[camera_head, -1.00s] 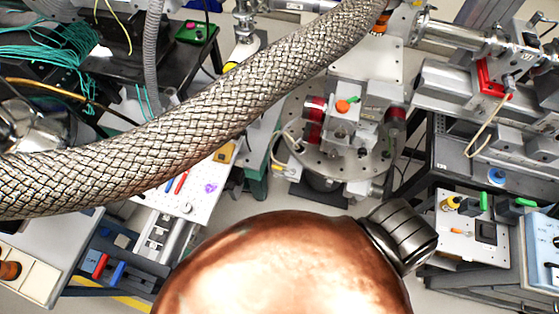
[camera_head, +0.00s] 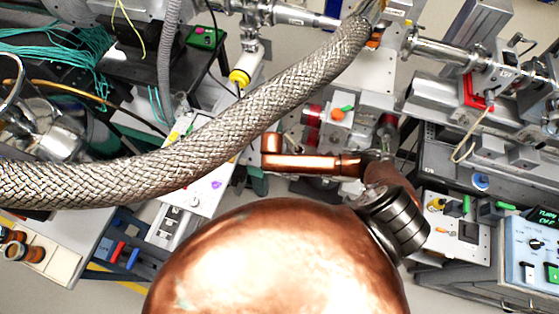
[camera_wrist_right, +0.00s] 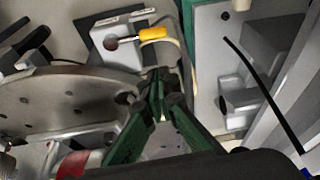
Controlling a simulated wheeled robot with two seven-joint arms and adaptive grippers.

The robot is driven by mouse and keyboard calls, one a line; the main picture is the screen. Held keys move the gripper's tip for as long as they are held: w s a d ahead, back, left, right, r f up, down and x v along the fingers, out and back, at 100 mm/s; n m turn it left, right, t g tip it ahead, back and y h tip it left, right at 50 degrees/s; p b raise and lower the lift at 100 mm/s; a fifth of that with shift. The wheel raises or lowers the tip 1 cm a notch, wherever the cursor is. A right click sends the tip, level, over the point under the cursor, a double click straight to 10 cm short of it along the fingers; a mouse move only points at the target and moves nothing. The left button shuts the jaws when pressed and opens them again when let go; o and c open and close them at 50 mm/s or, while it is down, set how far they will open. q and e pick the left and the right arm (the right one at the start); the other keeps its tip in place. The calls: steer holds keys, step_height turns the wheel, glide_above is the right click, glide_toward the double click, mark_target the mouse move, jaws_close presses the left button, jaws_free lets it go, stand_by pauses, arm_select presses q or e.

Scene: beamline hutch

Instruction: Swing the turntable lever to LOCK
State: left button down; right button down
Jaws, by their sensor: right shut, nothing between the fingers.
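In the right wrist view a lever with a yellow-orange handle (camera_wrist_right: 154,34) comes out of a pale grey block (camera_wrist_right: 104,36) beside the round turntable plate (camera_wrist_right: 60,102). Its handle points right. No LOCK lettering is readable. My right gripper (camera_wrist_right: 158,76) has green fingers that meet at the tips, empty, just below the handle in the picture; contact with it cannot be made out. In the head view the turntable area, with an orange knob (camera_head: 337,114), is partly hidden by my copper right arm, and the lever cannot be made out there. My left gripper is out of view.
A thick braided hose (camera_head: 200,150) crosses the head view and hides part of the bench. A pale cable runs behind the lever in the wrist view. A red clamp (camera_head: 475,92) and rail equipment stand right. A small panel (camera_head: 455,228) stands at lower right.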

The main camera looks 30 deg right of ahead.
steer(key=shift+w+d+r+m, duration=0.45)
steer(key=shift+d+r+m, duration=0.1)
steer(key=shift+d, duration=0.15)
steer(key=shift+f, duration=0.1)
step_height(320, 180, down, 10)
steer(key=b, duration=0.1)
steer(key=shift+a+b, duration=0.2)
steer(key=shift+b, duration=0.1)
steer(key=shift+s, duration=0.15)
